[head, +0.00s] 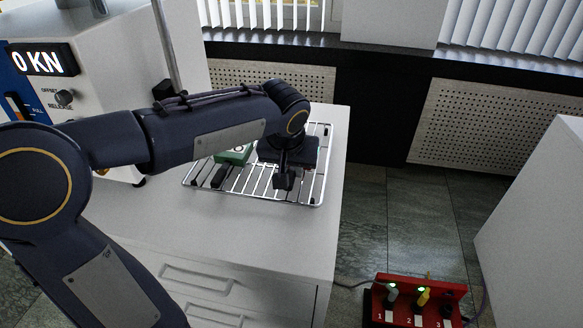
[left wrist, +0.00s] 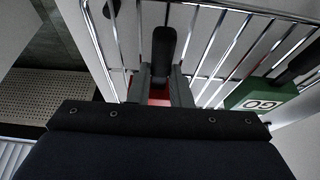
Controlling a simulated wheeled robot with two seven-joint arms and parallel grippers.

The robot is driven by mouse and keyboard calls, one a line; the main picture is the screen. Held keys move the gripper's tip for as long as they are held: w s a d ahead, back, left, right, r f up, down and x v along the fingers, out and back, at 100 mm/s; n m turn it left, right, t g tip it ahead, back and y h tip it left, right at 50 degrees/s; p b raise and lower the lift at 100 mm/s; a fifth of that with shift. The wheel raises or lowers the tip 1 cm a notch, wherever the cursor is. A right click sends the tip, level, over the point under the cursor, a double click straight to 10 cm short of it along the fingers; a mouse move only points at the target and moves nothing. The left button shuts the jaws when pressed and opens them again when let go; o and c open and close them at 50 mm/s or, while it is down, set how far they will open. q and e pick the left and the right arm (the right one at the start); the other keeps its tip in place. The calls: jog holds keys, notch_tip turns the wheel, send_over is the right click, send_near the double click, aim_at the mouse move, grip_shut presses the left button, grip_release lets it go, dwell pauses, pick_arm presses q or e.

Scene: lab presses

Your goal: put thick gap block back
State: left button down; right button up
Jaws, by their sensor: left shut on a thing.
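My left gripper (left wrist: 160,85) is shut on a red block (left wrist: 158,99) with a black handle (left wrist: 163,45), over the wire rack (left wrist: 208,55). Most of the red block is hidden by the fingers and wrist. In the head view my left gripper (head: 285,172) is over the right part of the rack (head: 263,199). A green block (head: 234,154) with white marking and a black handle (head: 218,177) lies on the rack left of the gripper. The green block (left wrist: 258,93) also shows at the right in the left wrist view. I cannot tell whether the red block touches the rack. My right gripper is out of view.
The rack is on a white cabinet top (head: 180,215), near its right edge. A press with a "0 KN" display (head: 42,62) stands at the left. A red box (head: 419,298) with numbered slots and plugs is at the lower right. The front of the cabinet top is clear.

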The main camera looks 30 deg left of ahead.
pick_arm(q)
jog(key=shift+f, duration=0.1)
jog(key=c, duration=1.3)
grip_release()
jog(key=shift+r, duration=0.4)
jog(key=p+v, duration=0.3)
jog(key=v, duration=0.8)
jog(key=shift+s+r, duration=0.2)
jog(key=shift+r, duration=0.05)
